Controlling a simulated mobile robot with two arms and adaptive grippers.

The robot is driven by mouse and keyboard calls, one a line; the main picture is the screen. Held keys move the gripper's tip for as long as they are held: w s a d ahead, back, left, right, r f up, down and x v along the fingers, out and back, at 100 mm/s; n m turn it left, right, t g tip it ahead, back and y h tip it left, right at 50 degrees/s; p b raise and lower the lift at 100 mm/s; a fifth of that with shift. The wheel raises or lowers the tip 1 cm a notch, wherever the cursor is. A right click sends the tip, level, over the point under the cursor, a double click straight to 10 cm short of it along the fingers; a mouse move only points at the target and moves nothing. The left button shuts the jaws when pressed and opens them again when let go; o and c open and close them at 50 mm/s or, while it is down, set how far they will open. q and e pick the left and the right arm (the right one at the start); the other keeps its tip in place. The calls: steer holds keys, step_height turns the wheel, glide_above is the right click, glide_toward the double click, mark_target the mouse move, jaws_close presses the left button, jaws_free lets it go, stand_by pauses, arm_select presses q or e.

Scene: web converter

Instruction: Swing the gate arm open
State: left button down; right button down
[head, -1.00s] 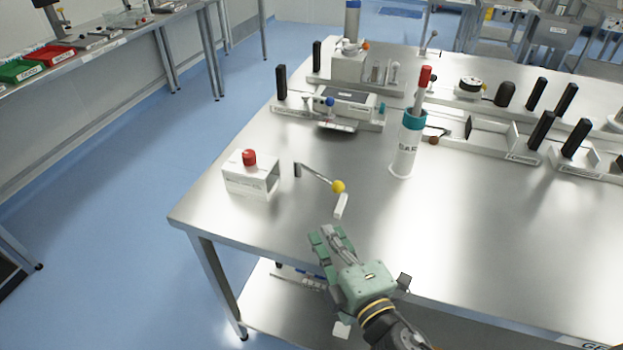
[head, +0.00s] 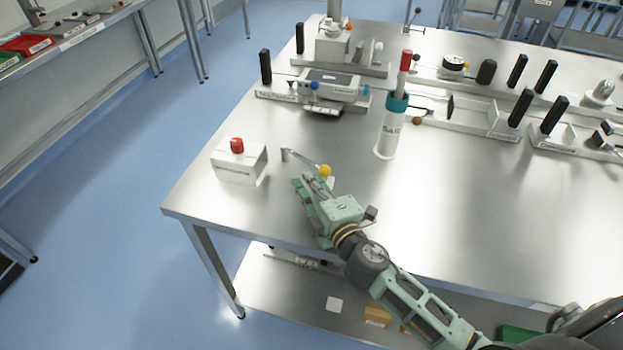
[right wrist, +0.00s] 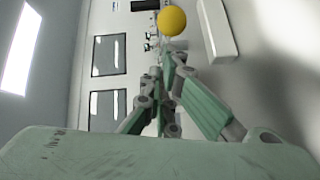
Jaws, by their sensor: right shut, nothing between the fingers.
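The gate arm (head: 304,161) is a thin rod running from a short grey post (head: 285,155) to a yellow ball (head: 325,171) at its free end, near the table's left front corner. My right gripper (head: 306,184) is shut and empty, just in front of the rod and to the left of the ball in the head view. In the right wrist view the yellow ball (right wrist: 172,20) lies just beyond the fingertips (right wrist: 168,60). A white block (right wrist: 216,30) lies beside it and is mostly hidden by the gripper in the head view. I cannot tell whether the fingers touch the arm. My left gripper is not in view.
A white box with a red button (head: 237,146) stands left of the gate arm. A white cylinder with a teal collar (head: 390,130) stands to the right. Several fixtures line the table's back. The table (head: 440,210) is clear at the right front.

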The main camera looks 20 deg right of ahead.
mark_target(327, 168)
steer(key=shift+w+d, duration=0.1)
steer(key=shift+d, duration=0.05)
steer(key=shift+w+d+n+y, duration=0.2)
steer(key=shift+d+n+y, duration=0.2)
steer(key=shift+d+y, duration=0.3)
steer(key=d+n+y, duration=0.1)
steer(key=w+d+n+g+y, duration=0.1)
steer(key=d, duration=0.1)
steer(key=w+d+y+b, duration=0.1)
steer(key=y, duration=0.1)
steer(key=shift+d+f+n+g, duration=0.1)
steer(key=shift+d+n+g, duration=0.1)
steer(key=shift+n+g, duration=0.15)
steer(key=shift+d, duration=0.1)
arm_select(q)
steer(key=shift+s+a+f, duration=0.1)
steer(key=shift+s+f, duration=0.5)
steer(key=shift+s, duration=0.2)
